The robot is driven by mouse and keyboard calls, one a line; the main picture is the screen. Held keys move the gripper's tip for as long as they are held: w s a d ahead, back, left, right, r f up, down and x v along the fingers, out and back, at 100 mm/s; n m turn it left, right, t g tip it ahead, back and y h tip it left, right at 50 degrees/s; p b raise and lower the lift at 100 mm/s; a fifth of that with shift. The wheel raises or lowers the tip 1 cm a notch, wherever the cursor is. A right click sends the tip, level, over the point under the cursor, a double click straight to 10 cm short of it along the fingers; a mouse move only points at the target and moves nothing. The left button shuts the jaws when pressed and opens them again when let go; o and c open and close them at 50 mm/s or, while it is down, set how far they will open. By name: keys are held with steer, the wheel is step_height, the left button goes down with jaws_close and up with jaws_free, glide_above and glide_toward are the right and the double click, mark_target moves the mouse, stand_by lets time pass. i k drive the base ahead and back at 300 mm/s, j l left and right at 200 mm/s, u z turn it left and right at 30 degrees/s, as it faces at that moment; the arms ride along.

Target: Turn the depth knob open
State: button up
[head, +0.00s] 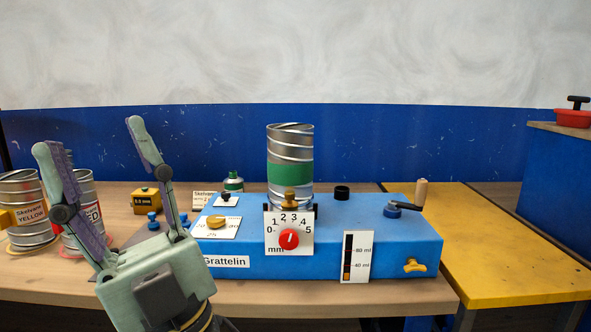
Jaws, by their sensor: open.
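The depth knob is most likely the round red knob (289,239) on a white dial plate (273,247) marked 0 to 5 and mm. The plate is on the front of the blue machine (340,235) labelled Grattelin. A white mark on the knob points up and slightly right; the exact reading is too small to tell. My gripper (93,135) is open and empty at the left, pointing up, close to the camera and well left of the knob. Nothing hides the knob.
A spiral metal duct (290,150) with a green band stands above the dial. A crank (405,205) and yellow tap (415,265) are at the machine's right. Labelled cans (25,205) stand behind my gripper. The yellow tabletop (490,250) is clear.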

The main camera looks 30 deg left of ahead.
mark_target(289, 238)
steer(key=k+j+z, duration=0.1)
steer(key=k+z, duration=0.4)
steer(key=k, duration=0.4)
